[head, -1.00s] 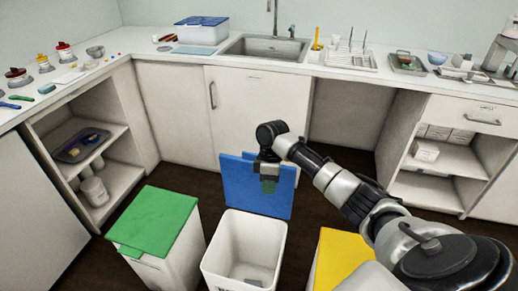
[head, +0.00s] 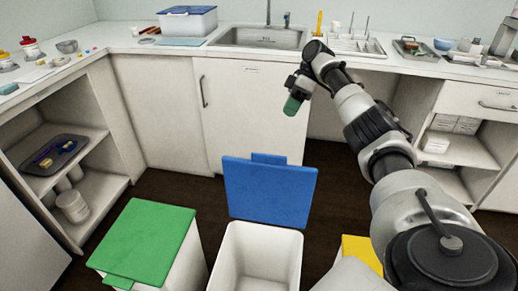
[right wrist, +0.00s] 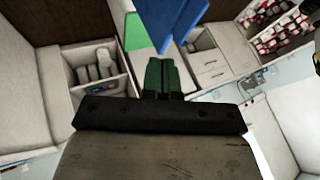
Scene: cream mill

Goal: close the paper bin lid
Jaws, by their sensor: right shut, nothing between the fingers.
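The bin with the blue lid (head: 270,190) has a white body (head: 255,258). Its lid stands open and upright at the back of the bin, and the bin's mouth is uncovered. My right gripper (head: 291,105) has green fingertips and is shut and empty. In the head view it appears above the lid's upper right edge, apart from it. In the right wrist view the shut green fingers (right wrist: 162,76) point toward the blue lid (right wrist: 172,18), which shows at the top of the picture. My left gripper is not in view.
A bin with a shut green lid (head: 150,240) stands on the left, and one with a yellow lid (head: 362,252) on the right, partly behind my arm. The counter with the sink (head: 262,37) and cabinet doors (head: 245,110) lies behind. Open shelves (head: 95,215) are at left.

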